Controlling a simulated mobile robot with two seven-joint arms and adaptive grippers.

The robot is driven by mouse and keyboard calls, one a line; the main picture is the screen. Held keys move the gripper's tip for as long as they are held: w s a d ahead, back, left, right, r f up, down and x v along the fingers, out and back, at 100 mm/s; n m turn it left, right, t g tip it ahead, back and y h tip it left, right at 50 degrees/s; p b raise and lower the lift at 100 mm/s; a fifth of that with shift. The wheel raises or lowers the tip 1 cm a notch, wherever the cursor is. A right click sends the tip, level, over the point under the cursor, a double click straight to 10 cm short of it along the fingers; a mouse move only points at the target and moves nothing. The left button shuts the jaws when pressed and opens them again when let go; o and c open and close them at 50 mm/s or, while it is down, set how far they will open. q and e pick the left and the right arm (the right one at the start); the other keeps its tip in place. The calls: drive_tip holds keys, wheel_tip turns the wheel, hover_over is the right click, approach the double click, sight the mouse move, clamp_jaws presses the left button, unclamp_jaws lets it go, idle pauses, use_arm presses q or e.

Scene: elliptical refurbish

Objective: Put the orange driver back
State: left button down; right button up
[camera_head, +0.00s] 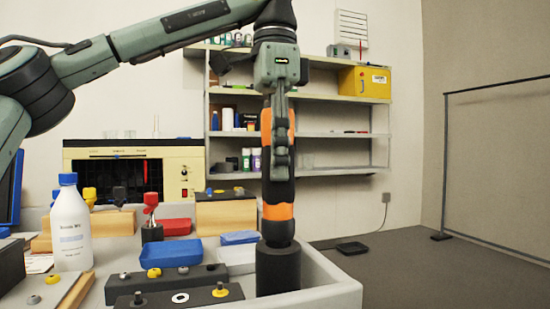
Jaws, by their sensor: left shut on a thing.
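The orange driver (278,212) is a black and orange upright tool. My left gripper (281,155) comes down from above and is shut on its upper part. The driver's lower end meets the top of a dark cylindrical holder (278,272) at the right side of the bench tray. I cannot tell whether it sits inside the holder or just over it. The gripper's fingers hide part of the driver's upper body. My right gripper is out of view.
A white bottle (71,228) stands at the left. Black blocks with knobs (180,297), a blue tray (171,253) and a red tray (176,226) lie left of the holder. The tray's rim (335,282) is close on the right. Shelves (330,136) stand behind.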

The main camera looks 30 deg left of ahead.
use_arm(q)
drive_tip(key=shift+f, duration=0.1)
drive_tip(key=shift+f+b, duration=0.35)
drive_tip(key=shift+b, duration=0.2)
drive_tip(key=c, duration=0.9)
unclamp_jaws()
drive_tip(key=shift+r, duration=3.8)
